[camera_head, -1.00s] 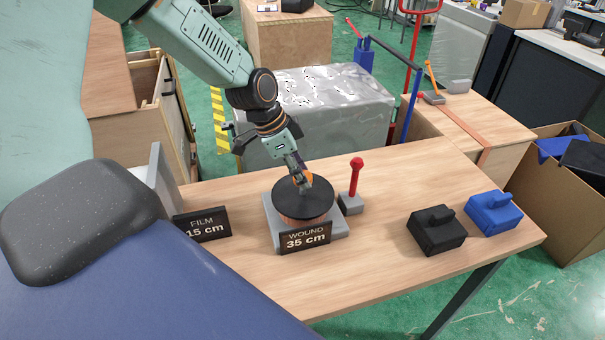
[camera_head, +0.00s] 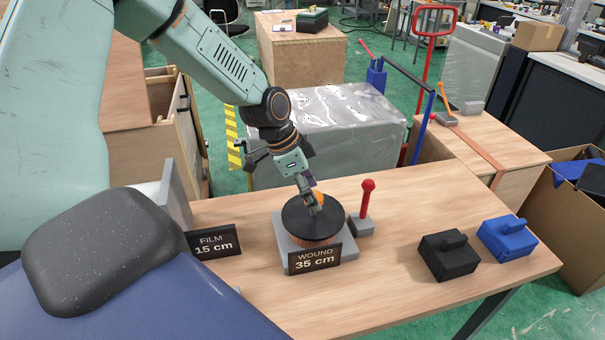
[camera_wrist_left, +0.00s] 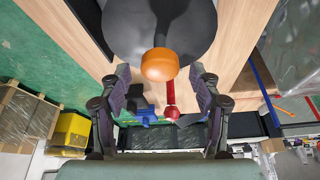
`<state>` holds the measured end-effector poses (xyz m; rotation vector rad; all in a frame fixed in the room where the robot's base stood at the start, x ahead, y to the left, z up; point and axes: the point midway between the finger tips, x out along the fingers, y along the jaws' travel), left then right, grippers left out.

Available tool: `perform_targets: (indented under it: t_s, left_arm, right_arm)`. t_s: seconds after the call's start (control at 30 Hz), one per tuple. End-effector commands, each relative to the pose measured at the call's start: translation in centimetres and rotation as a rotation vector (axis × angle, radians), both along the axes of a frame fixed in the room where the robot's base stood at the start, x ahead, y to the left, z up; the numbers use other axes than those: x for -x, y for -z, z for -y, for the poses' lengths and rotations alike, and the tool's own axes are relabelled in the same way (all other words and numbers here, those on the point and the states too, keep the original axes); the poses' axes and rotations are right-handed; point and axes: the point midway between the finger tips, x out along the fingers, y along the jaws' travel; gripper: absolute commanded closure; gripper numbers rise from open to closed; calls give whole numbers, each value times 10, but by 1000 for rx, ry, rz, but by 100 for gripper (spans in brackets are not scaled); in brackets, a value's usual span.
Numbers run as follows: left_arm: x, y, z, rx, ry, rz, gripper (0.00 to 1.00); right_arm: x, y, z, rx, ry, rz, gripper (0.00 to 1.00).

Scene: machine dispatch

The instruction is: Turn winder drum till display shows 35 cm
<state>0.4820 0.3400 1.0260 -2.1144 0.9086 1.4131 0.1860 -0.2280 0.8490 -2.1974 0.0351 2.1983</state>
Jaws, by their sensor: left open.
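The winder drum (camera_head: 296,222) has a black top disc and copper-coloured sides and sits on a grey base (camera_head: 283,248) on the wooden table. The display (camera_head: 315,259) at its front reads "WOUND 35 cm". An orange knob (camera_head: 319,198) stands on the disc. It also shows in the left wrist view (camera_wrist_left: 160,65), with the dark disc (camera_wrist_left: 125,35) behind it. My left gripper (camera_head: 309,200) is over the disc at the knob. In the wrist view its open fingers (camera_wrist_left: 160,75) stand on either side of the knob, with gaps. My right gripper is not in view.
A sign (camera_head: 213,243) left of the drum reads "FILM 15 cm". A red-knobbed lever (camera_head: 367,200) stands close right of the drum. A black block (camera_head: 448,256) and a blue block (camera_head: 507,238) lie at the table's right. The table between lever and blocks is clear.

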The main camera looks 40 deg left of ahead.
Motion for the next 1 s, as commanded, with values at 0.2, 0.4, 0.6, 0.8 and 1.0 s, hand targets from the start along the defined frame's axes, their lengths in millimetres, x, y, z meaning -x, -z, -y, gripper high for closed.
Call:
perform_targets:
  t_s: [0.2, 0.4, 0.6, 0.8, 1.0]
  left_arm:
    - [6, -24, -7, 2, -1, 6, 37]
    - [13, -51, -15, 3, -1, 5, 37]
    - [21, -78, -23, 3, -1, 5, 37]
    - [27, -97, -29, 3, -1, 3, 37]
    - [30, -105, -32, -1, 1, 1, 37]
  right_arm:
    - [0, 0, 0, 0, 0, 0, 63]
    - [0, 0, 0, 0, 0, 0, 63]
    - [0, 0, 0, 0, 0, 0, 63]
    - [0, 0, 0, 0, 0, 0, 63]
    - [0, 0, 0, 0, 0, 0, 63]
